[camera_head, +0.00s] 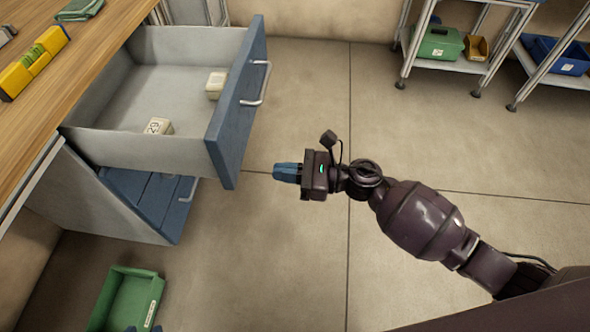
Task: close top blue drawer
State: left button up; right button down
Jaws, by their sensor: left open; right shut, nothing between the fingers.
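The top blue drawer is pulled far out of the cabinet under the wooden worktop. Its blue front (236,110) has a silver handle (259,83), and its grey inside holds two small pale blocks, one (215,85) near the front and one (158,127) by the near side wall. My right gripper (276,173) is shut and empty, to the right of the drawer front's near end, apart from it in the picture. Only the tips of my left gripper (144,328) show at the bottom edge, open; the rest is out of frame.
A lower blue drawer (150,195) sits beneath the open one. A green bin (124,300) stands on the floor at lower left. Racks with a green box (440,43) and a blue bin (560,56) stand at the back right. The middle floor is clear.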

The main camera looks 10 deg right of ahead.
aim_at(230, 167)
jog(key=x, duration=0.8)
jog(key=shift+f, duration=0.1)
pick_arm(q)
jog(key=shift+s+f, duration=0.15)
jog(key=shift+f, duration=0.05)
pick_arm(e)
jog(key=shift+w+a, duration=0.2)
jog(key=shift+a, duration=0.3)
pick_arm(q)
jog(key=shift+a, duration=0.1)
pick_arm(e)
jog(key=shift+a, duration=0.1)
